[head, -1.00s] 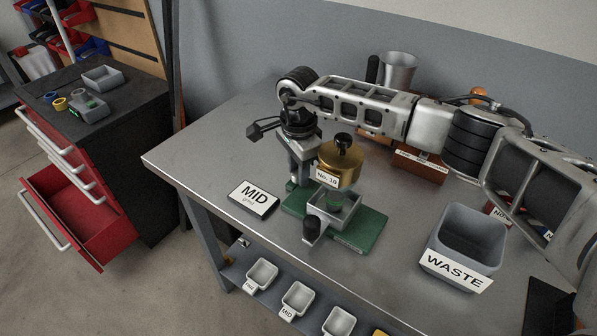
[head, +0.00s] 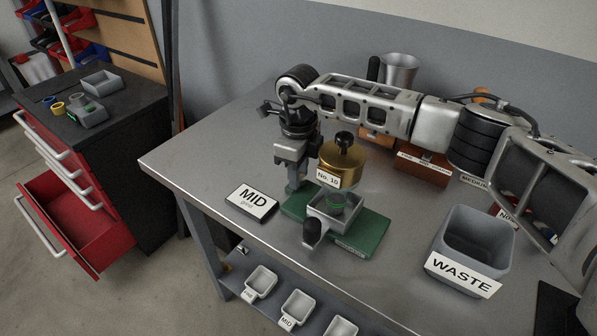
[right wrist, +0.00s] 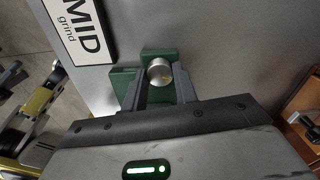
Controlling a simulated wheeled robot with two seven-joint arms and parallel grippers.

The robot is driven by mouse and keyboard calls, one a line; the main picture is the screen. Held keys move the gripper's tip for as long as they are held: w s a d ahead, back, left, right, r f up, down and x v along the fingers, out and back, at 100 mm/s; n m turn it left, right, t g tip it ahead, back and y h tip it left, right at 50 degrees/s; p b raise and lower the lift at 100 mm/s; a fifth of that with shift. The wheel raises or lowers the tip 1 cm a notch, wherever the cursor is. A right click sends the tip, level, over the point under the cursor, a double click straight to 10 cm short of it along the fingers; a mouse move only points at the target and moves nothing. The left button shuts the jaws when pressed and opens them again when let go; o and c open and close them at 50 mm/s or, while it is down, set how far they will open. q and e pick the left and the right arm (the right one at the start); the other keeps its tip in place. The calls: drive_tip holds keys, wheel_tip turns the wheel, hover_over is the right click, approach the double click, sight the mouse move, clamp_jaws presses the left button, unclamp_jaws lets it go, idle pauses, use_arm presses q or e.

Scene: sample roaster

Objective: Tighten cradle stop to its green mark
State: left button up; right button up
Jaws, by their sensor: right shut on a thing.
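A brass canister (head: 342,164) labelled "No. 10" stands above a small grey square cradle (head: 322,207) on a green base (head: 362,234). A dark upright knob (head: 312,234) is at the cradle's front. My right gripper (head: 293,183) points down at the base's back left. In the right wrist view its fingers (right wrist: 160,88) are shut on a round silver knob (right wrist: 159,70) over the green base. I cannot tell any mark on this knob. My left gripper is out of view.
A "MID grind" sign (head: 252,201) lies left of the base. A grey WASTE bin (head: 478,232) stands to the right. Brown boxes (head: 424,166) and a metal cup (head: 399,68) are behind my right arm. Small trays (head: 260,281) sit on the shelf below.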

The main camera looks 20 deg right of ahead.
drive_tip(key=m, duration=1.2)
drive_tip(key=shift+r+m, duration=0.1)
drive_tip(key=shift+m, duration=0.3)
idle(0.3)
drive_tip(key=o, duration=1)
drive_tip(key=shift+c, duration=0.2)
wheel_tip(320, 180, up, 16)
drive_tip(key=b, duration=0.1)
